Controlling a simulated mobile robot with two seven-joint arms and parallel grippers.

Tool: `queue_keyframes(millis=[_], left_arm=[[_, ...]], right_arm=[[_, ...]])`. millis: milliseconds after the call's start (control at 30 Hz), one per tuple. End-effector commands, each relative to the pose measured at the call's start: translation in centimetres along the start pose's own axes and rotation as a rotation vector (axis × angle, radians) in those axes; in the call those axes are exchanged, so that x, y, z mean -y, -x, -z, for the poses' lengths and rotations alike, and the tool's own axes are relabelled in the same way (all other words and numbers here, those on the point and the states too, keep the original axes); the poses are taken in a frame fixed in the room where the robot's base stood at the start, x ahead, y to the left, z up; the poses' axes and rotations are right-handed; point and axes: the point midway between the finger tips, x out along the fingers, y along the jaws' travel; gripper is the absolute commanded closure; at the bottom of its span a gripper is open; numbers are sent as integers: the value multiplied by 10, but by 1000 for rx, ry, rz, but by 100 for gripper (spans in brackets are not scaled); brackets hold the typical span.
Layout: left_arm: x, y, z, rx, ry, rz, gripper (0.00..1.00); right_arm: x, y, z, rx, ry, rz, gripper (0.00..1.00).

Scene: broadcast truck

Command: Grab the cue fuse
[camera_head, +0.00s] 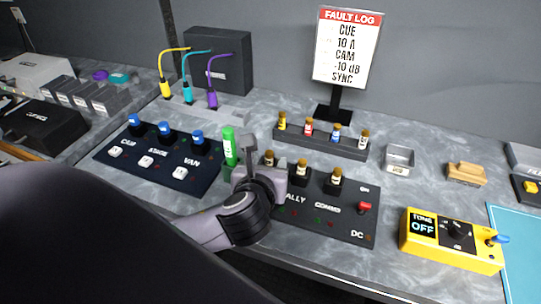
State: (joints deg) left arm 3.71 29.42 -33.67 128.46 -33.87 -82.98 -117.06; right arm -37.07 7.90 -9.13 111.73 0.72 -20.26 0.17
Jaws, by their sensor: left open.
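My left gripper (262,168) is open over the left end of a dark fuse panel (335,215) whose visible labels include "COMMS" and part of "TALLY". Three brown-capped fuses stand along the panel's back: the leftmost fuse (268,157) beside my gripper's fingers, the middle fuse (301,167), and the right fuse (336,178). The leftmost fuse's lower part and its label are hidden by my gripper, so I cannot read which is cue. I cannot tell whether the fingers touch it. My right gripper is not in view.
A green cylinder (229,146) stands just left of my gripper. A small metal tray (398,160) and yellow tone box (450,242) lie right.

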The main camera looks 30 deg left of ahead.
Motion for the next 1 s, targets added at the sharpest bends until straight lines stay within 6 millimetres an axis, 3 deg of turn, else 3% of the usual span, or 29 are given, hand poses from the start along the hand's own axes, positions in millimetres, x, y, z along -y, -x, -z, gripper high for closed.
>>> queue_keyframes(millis=[433,800,967,1000], left_arm=[[-9,-54,5,0,0,-3,48],[-8,-62,5,-1,2,0,48],[-8,-62,5,-1,1,0,100],[-8,-62,5,-1,1,0,100]], right_arm=[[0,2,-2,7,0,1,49],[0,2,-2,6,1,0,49],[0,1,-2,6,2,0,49],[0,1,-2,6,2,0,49]])
